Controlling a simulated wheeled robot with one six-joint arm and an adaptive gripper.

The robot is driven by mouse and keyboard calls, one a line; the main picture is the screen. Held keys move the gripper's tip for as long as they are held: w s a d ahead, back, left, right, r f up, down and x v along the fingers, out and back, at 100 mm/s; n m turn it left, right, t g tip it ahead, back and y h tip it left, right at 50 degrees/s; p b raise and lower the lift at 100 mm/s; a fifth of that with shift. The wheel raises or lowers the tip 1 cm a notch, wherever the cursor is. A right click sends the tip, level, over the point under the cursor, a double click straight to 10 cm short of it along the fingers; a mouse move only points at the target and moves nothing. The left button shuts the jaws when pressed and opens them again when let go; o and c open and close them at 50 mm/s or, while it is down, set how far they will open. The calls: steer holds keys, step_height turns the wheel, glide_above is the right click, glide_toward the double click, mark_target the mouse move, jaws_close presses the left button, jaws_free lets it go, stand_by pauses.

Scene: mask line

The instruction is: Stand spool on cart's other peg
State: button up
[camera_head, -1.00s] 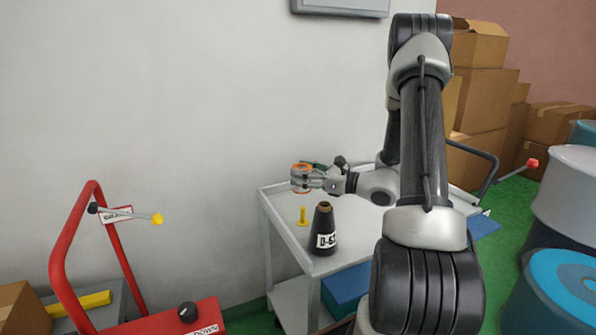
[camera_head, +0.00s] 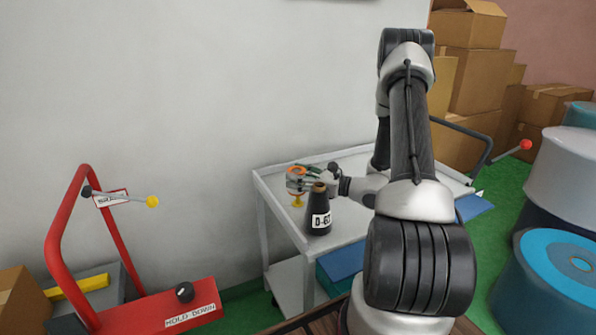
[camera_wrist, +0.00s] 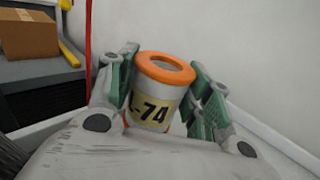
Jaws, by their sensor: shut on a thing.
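The spool (camera_wrist: 168,69) has orange ends, a white body and a yellow label reading "-74" in the wrist view. My gripper (camera_wrist: 163,95) is shut on its sides, with a green-padded finger on each side. In the head view the spool (camera_head: 295,170) is upright, directly above or at the top of the yellow peg (camera_head: 298,202) on the cart (camera_head: 270,178). The peg's lower part shows beneath it. I cannot tell whether the peg has entered the spool's bore.
A wall is behind the cart. A red-framed machine (camera_head: 85,215) is at left, drums (camera_head: 560,275) at right. The cart top's back is mostly clear.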

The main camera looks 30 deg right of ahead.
steer(key=shift+f, duration=1.65)
steer(key=shift+f, duration=0.5)
steer(key=o, duration=1.2)
steer(key=shift+r, duration=0.1)
